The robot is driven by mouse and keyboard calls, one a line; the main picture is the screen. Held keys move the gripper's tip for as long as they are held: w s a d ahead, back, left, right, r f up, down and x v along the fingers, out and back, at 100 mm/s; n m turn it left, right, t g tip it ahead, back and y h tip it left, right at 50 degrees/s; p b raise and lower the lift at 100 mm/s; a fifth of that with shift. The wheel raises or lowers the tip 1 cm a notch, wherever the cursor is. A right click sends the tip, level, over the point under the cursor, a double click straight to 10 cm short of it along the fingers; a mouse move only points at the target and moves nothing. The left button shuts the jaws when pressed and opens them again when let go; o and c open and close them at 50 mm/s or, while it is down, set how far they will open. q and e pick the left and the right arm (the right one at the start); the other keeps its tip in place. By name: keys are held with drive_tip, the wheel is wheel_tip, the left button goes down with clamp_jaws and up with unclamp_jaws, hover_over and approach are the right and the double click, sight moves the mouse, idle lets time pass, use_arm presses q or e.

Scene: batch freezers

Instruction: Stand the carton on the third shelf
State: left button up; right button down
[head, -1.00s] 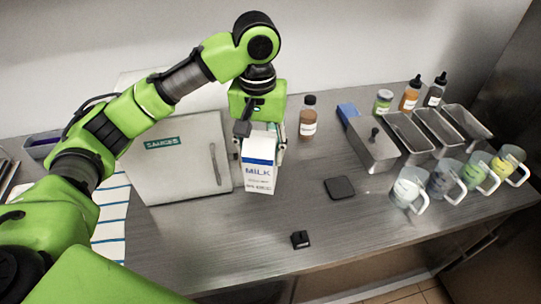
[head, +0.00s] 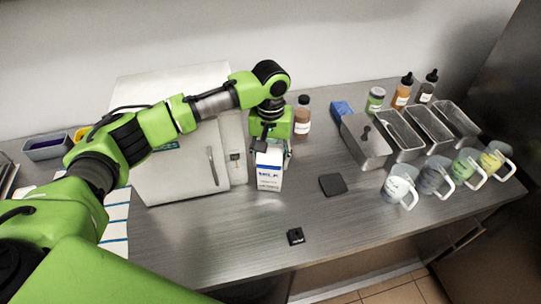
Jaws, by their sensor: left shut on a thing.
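The white and blue milk carton (head: 269,178) is upright in the middle of the picture, right of the cabinet. My left gripper (head: 270,146) is shut on its upper part from above. I cannot tell whether the carton's base touches the counter. A white cabinet (head: 175,175) with a closed door and a vertical handle stands to the left, partly behind my left arm. No shelves show; the inside of the cabinet is hidden. My right gripper is not in view.
A brown bottle (head: 302,115) stands just behind the gripper. A black square pad (head: 332,184) and a small black block (head: 295,236) lie on the counter (head: 220,245). Metal tins (head: 403,137) and several labelled jugs (head: 398,187) fill the right side. The front middle is mostly clear.

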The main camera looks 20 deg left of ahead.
use_arm(q)
drive_tip(key=o, duration=1.2)
drive_tip(key=shift+f, duration=0.1)
drive_tip(key=shift+o, duration=0.5)
